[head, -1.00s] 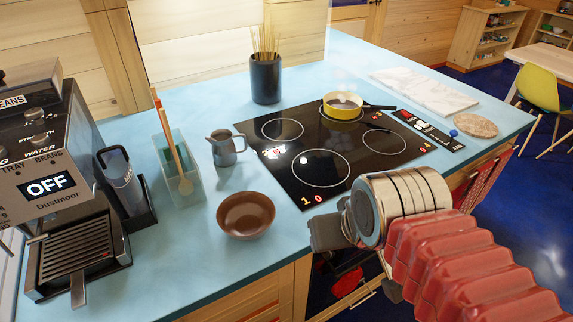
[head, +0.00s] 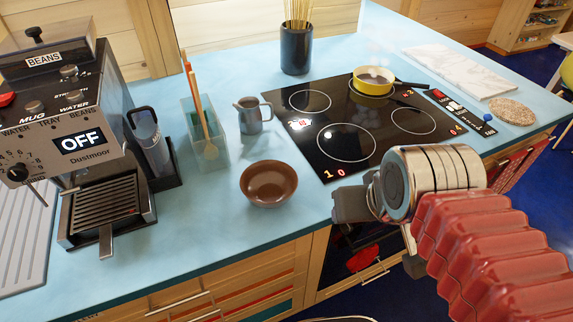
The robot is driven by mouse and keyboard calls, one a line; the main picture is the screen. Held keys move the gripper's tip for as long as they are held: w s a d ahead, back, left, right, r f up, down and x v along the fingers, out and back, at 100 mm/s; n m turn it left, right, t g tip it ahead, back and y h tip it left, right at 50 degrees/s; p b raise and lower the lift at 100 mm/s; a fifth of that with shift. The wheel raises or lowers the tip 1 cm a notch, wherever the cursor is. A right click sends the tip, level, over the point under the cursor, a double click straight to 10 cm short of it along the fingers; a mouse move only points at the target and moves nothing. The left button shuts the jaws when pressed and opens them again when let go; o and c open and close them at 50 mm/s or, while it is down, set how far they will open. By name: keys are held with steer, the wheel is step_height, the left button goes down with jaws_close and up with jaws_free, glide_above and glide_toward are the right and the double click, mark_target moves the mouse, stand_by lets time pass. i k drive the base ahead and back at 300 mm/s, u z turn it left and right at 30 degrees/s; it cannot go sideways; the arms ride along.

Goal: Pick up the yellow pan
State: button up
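The yellow pan (head: 372,84) stands upright on the far right burner of the black cooktop (head: 322,118). Its dark handle points to the right, toward the control strip. Steam seems to rise above it. My gripper (head: 350,204) is at the near edge of the counter, in front of the cooktop and well apart from the pan. It shows as a dark block at the end of my arm. Its fingers cannot be made out, so I cannot tell whether it is open or shut.
A brown bowl (head: 269,183), a grey jug (head: 252,115), a glass utensil holder (head: 207,140) and a coffee machine (head: 82,140) stand left of the cooktop. A dark pasta jar (head: 296,48) stands behind. A marble board (head: 459,71) and round cork mat (head: 512,111) lie right.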

mark_target(374, 80)
steer(key=z, duration=2.4)
steer(key=i, duration=1.75)
steer(key=z, duration=0.05)
